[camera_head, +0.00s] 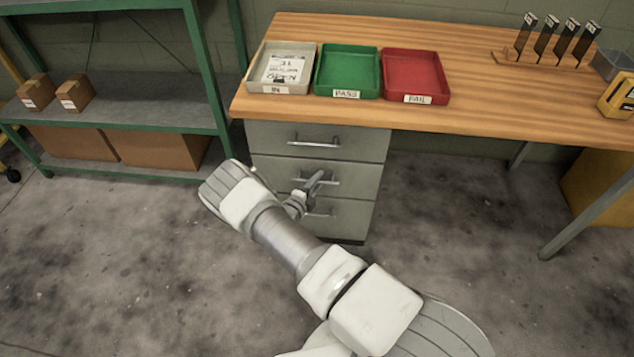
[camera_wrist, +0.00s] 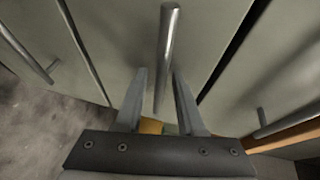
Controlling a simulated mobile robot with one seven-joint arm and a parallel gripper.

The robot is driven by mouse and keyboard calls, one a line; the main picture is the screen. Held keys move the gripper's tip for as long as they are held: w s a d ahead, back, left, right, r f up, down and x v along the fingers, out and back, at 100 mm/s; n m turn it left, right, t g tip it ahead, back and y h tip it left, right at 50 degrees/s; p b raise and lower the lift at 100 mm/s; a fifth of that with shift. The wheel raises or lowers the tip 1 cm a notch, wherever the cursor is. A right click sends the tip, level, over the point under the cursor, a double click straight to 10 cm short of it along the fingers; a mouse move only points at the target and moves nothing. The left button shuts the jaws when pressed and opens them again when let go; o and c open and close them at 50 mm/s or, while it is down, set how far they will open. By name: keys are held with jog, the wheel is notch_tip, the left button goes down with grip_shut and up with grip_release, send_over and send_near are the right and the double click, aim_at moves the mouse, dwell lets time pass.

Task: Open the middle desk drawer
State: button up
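The middle desk drawer (camera_head: 270,170) is the second of three grey drawers under the wooden desktop, and it looks flush with the others. Its bar handle (camera_wrist: 168,50) runs upright through the centre of the wrist view; in the head view only part of it (camera_head: 331,182) shows beside my gripper. My gripper (camera_head: 316,180) is at the middle drawer's front. In the wrist view my gripper (camera_wrist: 160,72) has its two fingers apart, with the handle's lower end between them. A gap shows on both sides of the bar, and I cannot tell whether either finger touches it.
The top drawer handle (camera_head: 313,141) and bottom drawer handle (camera_head: 322,213) are close above and below. The desktop (camera_head: 470,95) overhangs with grey, green and red trays on it. A green shelf (camera_head: 140,115) stands left. The floor (camera_head: 450,220) to the right is clear.

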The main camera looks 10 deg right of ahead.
grip_shut()
dwell(1.2)
